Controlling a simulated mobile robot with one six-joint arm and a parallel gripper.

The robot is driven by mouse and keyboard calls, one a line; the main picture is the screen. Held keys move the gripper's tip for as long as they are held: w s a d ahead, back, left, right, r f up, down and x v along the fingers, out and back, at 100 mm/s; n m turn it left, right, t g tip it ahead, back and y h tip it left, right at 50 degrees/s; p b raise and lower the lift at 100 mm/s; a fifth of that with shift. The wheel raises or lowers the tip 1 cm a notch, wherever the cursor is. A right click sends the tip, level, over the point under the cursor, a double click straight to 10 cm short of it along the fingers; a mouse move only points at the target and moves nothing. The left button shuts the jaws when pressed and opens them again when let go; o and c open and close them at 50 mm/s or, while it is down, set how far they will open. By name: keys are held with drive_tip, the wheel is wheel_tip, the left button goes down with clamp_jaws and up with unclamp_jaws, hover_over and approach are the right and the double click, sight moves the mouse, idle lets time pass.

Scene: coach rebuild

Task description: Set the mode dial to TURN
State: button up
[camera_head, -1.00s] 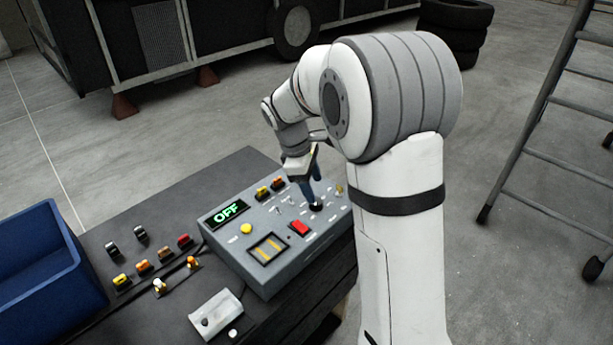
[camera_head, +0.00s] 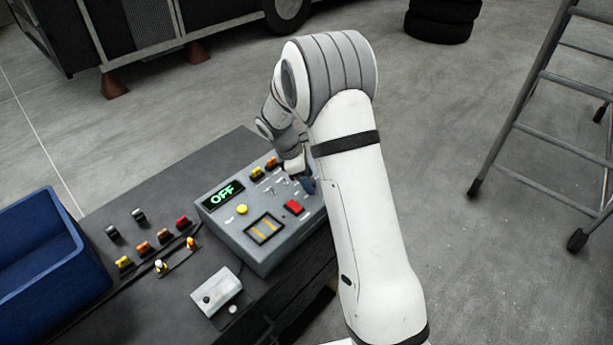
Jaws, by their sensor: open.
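The grey control box (camera_head: 222,226) stands on the dark bench, and its green display (camera_head: 221,195) reads OFF. My gripper (camera_head: 307,184) is low over the right part of the box's top face, its blue fingers pointing down. It is open. The mode dial is not visible now; my gripper and arm cover that area. I cannot tell whether the fingers touch it or stand around it.
The box top also has a red switch (camera_head: 294,207), a yellow button (camera_head: 241,209) and small toggles. Left are several small coloured parts, a pale switch box (camera_head: 216,290) and a blue bin (camera_head: 45,250). A stepladder (camera_head: 545,140) stands right on open floor.

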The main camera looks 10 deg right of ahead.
drive_tip(key=shift+c, duration=0.4)
drive_tip(key=c, duration=0.9)
drive_tip(key=shift+m, duration=0.3)
